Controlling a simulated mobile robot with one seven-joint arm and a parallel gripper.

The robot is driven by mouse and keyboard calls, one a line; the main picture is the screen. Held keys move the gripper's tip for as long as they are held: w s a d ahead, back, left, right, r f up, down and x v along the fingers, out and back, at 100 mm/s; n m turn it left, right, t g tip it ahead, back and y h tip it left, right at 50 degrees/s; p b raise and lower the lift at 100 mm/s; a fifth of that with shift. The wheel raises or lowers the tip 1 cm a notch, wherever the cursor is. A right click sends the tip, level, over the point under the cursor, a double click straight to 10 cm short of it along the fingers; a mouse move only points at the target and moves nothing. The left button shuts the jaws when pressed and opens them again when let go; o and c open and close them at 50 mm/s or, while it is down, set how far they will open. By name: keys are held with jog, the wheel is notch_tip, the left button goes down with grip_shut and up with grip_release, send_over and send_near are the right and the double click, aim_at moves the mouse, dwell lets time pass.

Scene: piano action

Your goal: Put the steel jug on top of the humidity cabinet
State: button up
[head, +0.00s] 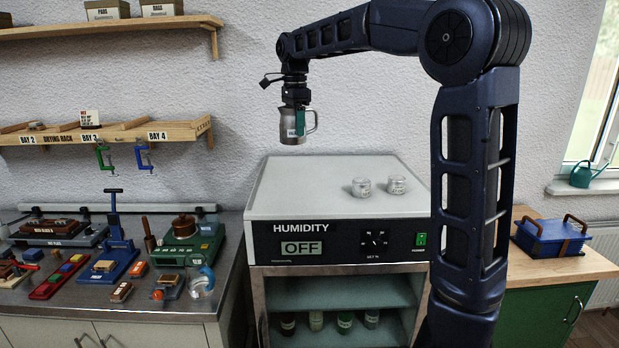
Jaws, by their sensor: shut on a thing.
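The steel jug (291,129) hangs upright from my gripper (296,104), with its handle to the right and a small label on its front. My gripper points down and is shut on the jug near its top; the exact contact is hard to see. The humidity cabinet (285,200) stands below, with a pale flat top and a black front panel reading HUMIDITY and OFF. The jug is in the air above the level of the cabinet top, apart from it, toward its left part in the picture.
A drying rack shelf (100,131) with clamps is on the wall at left. The left bench (190,305) is crowded with tools. A blue box (550,238) sits at right.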

aim_at(296, 138)
notch_tip(296, 138, down, 17)
jog(key=shift+r, duration=0.15)
dwell(0.5)
jog(key=o, duration=1.2)
notch_tip(296, 138, up, 12)
jog(key=shift+d, duration=0.1)
